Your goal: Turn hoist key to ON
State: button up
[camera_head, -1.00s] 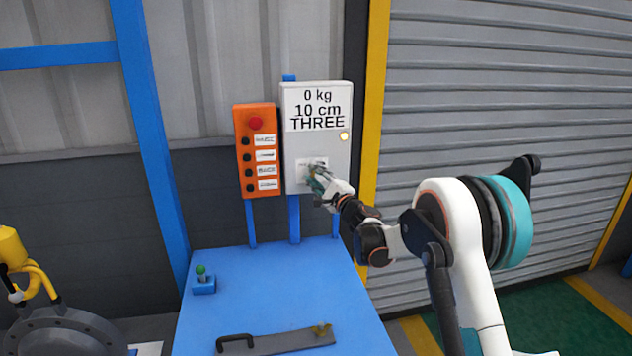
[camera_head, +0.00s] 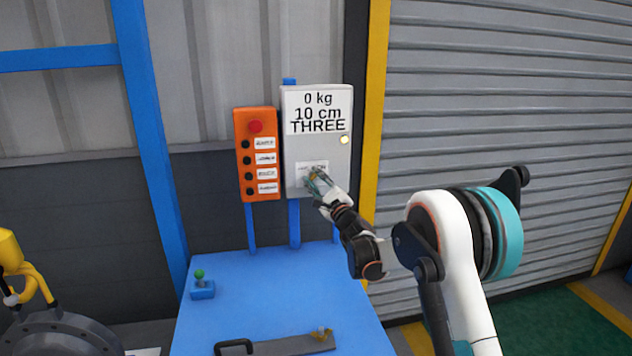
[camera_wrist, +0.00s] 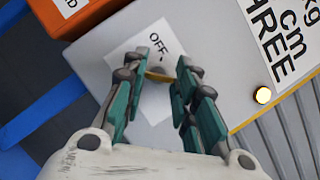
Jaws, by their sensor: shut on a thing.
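The hoist key (camera_wrist: 158,76) is a small yellow-brass piece on a white label plate (camera_wrist: 133,64), marked OFF, on the front of the grey control box (camera_head: 337,172). My gripper (camera_wrist: 165,70) has its green-and-grey fingers on either side of the key, shut on it. In the head view my gripper (camera_head: 315,176) reaches the lower part of the box from the right and hides the key. The rest of the label's lettering is covered by the fingers.
The box's display (camera_head: 318,113) reads 0 kg, 10 cm, THREE, with a lit yellow lamp (camera_head: 344,140). An orange button panel (camera_head: 257,128) stands close on the left. Below is a blue table (camera_head: 255,300) with a green-topped joystick (camera_head: 201,284) and a flat bar with a black handle (camera_head: 290,346).

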jog(key=shift+f, duration=0.1)
jog(key=o, duration=1)
jog(key=shift+o, duration=0.2)
jog(key=v, duration=1.2)
